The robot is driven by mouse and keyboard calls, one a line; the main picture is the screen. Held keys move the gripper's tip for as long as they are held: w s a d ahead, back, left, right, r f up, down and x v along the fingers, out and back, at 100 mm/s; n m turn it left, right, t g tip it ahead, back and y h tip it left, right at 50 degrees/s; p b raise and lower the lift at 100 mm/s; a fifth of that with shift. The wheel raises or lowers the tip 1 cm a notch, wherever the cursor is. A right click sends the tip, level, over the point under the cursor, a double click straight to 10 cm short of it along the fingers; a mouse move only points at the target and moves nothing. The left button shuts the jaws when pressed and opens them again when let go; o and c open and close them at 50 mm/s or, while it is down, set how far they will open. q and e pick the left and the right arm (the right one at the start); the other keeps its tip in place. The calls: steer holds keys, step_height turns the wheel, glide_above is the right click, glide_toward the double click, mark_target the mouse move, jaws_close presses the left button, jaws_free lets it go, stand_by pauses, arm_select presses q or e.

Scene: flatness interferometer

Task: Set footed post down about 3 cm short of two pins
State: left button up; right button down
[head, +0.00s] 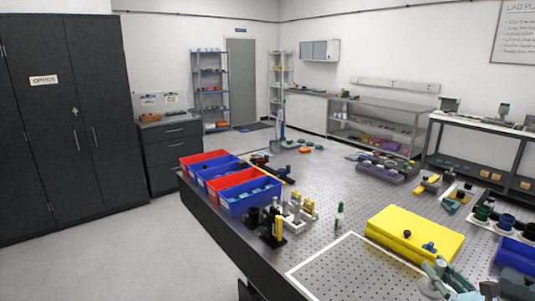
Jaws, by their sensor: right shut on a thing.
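My right gripper (440,281) is at the bottom edge of the head view, right of centre, partly cut off by the frame. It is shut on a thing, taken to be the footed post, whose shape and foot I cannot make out. The gripper is just in front of the yellow case (415,233), over the near part of the perforated table (345,180). I cannot pick out the two pins with certainty. My left gripper is not in view.
Blue and red bins (250,195) line the table's left edge. A group of posts (297,212) and a small green-and-white bottle-like piece (339,215) stand near the middle. A white-bordered panel (345,275) lies bare in front. A blue bin (515,256) is at the right.

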steer(key=s+a+n+g+y, duration=0.3)
steer(key=s+a+n+y, duration=0.2)
steer(key=a, duration=0.7)
steer(key=s+a+n+g+y, duration=0.4)
steer(key=s+a+n+y, duration=0.1)
steer(key=s+a+y, duration=0.4)
steer(key=a, duration=0.2)
steer(key=shift+s+a+r+n+g, duration=0.25)
steer(key=shift+s+a+n+g, duration=0.05)
steer(key=shift+s+a, duration=0.1)
